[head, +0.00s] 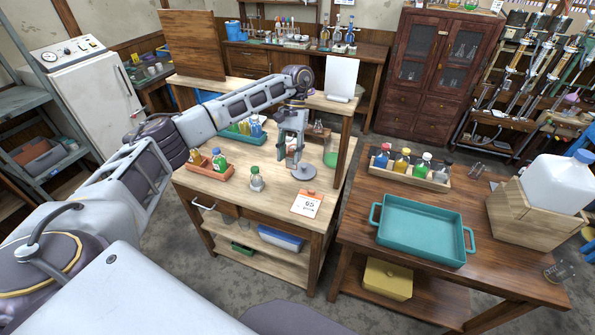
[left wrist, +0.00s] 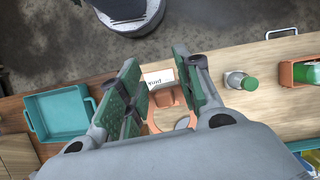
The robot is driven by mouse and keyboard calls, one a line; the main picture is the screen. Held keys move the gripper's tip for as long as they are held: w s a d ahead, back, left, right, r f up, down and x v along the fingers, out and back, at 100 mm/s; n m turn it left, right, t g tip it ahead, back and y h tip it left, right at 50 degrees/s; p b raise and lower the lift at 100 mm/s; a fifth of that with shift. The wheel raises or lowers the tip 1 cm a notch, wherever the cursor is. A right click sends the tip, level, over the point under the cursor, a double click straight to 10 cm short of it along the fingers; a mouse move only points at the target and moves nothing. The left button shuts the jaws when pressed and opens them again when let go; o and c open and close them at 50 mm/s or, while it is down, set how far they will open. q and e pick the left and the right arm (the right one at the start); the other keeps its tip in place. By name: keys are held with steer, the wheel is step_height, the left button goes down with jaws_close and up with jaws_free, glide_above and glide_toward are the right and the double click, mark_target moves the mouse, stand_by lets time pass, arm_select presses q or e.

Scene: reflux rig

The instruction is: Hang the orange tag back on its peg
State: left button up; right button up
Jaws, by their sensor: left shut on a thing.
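My left gripper (head: 291,150) points down above the light wooden bench (head: 235,168). In the left wrist view its green-padded fingers (left wrist: 160,95) are closed on a small orange-brown piece (left wrist: 166,98), which I take for the orange tag; the fingers hide most of it in the head view. A white card with dark print and an orange trim (head: 306,204) lies at the bench's front right; it also shows past the fingers in the left wrist view (left wrist: 157,78). A grey round disc (head: 304,173) is on the bench beside the fingertips. I cannot make out the peg. My right gripper is out of view.
A darker table at the right holds a teal tray (head: 421,233), a bottle rack (head: 410,172) and a crated jug (head: 550,183). A white panel (head: 341,76) stands behind.

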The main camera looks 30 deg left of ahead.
arm_select(q)
steer(key=w+a+r+n+t, duration=0.1)
steer(key=a+r+n+t, duration=0.3)
steer(key=n, duration=1.3)
steer(key=w+a+r+n+t+y+p, duration=0.1)
steer(key=a+r+n+t, duration=0.4)
steer(key=a+r+n, duration=0.7)
steer(key=shift+w+r+n, duration=0.35)
steer(key=shift+r+n, duration=2.25)
steer(key=shift+r, duration=0.4)
steer(key=shift+w+n+y, duration=0.2)
steer(key=shift+n+y, duration=0.1)
steer(key=shift+n, duration=0.2)
